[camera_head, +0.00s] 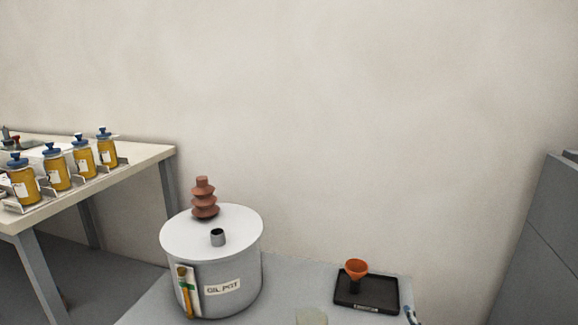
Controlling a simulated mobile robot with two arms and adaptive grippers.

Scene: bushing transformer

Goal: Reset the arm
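Neither of my grippers can be made out in the head view. A grey cylindrical oil pot (240,285) with a label on its front stands on a low grey table. A reddish-brown ribbed bushing (204,200) stands upright on its lid towards the back. An orange funnel (356,268) stands upright at the back left of a black tray (380,307) to the right of the pot.
A table (150,163) at the left holds several amber bottles (83,158) with blue tops. A brush (186,290) is at the pot's front left. A pale object (311,317) is cut off at the bottom edge. A grey cabinet (545,240) stands at the right.

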